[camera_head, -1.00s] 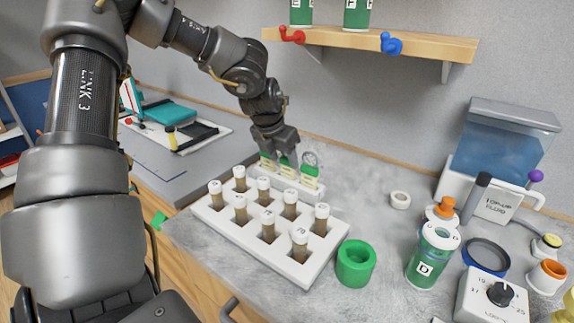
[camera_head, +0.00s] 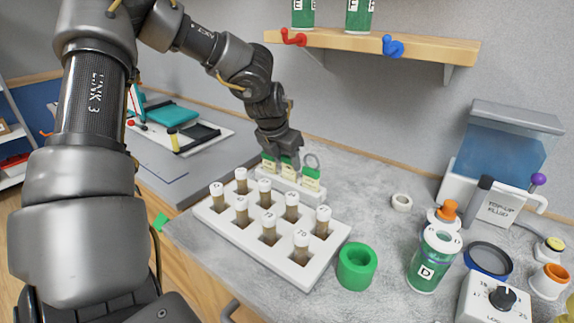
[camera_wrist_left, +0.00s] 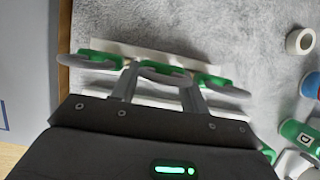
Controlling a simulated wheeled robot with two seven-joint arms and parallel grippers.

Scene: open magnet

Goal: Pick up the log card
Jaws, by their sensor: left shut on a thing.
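Three upright cards with green tops and pale faces stand in a row at a white holder (camera_head: 292,187), behind the tube rack. My left gripper (camera_head: 287,156) reaches down from above and is shut on the middle card (camera_head: 289,170), the likely log card. The left wrist view shows my left gripper (camera_wrist_left: 160,74) over that card's green top (camera_wrist_left: 163,69), with a green-topped card on either side. The fingers hide part of the middle card, and I cannot tell whether it is raised off the holder. My right gripper is not in view.
A white rack (camera_head: 227,226) of capped brown tubes stands just in front of the holder. A green ring-shaped cup (camera_head: 357,266), a green bottle marked D (camera_head: 431,262) and a dial box (camera_head: 494,299) stand to the right. A wooden shelf (camera_head: 370,49) is above.

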